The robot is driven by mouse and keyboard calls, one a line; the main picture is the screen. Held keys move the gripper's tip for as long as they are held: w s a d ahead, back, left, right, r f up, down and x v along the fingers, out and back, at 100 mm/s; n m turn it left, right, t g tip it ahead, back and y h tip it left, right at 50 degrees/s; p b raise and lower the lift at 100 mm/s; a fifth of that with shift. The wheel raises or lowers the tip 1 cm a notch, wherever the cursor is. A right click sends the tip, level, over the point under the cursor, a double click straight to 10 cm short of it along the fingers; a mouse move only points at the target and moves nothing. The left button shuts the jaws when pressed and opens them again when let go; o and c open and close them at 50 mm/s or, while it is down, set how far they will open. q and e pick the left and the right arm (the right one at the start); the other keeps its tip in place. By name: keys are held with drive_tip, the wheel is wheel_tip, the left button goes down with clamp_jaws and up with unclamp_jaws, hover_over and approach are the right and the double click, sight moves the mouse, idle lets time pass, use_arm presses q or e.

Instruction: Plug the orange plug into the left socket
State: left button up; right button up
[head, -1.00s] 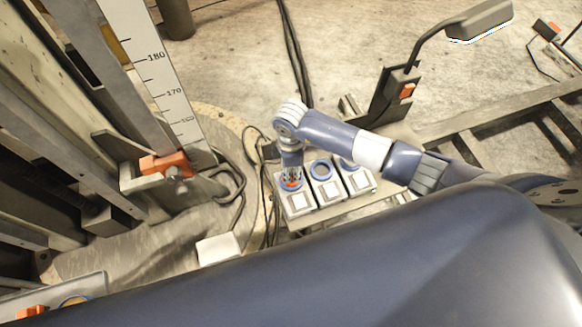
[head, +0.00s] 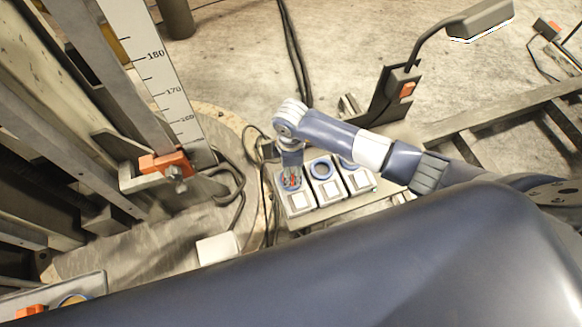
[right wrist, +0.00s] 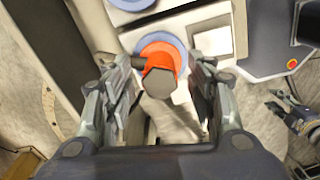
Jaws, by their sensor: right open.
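The orange plug (right wrist: 161,62) with its dark grey end stands at a blue-ringed socket (right wrist: 151,42) in the right wrist view. In the head view this is the left socket unit (head: 297,203) of a row of three. How deep the plug sits cannot be told. My right gripper (right wrist: 164,88) is open around the plug, one finger on each side with gaps between. In the head view the right gripper (head: 291,183) points down over the left socket and mostly hides the plug. A grey gripper-like part, perhaps my left gripper (right wrist: 280,106), shows small at the right wrist view's right edge.
The middle socket (head: 322,169) and right socket (head: 348,163) stand close beside the left one. Dark cables (head: 263,200) run left of the row. An orange clamp (head: 165,163) sits on the scaled column at left. A lamp (head: 478,20) stands at the upper right.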

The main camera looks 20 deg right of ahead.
wheel_tip(320, 180, up, 12)
idle(0.5)
idle(0.5)
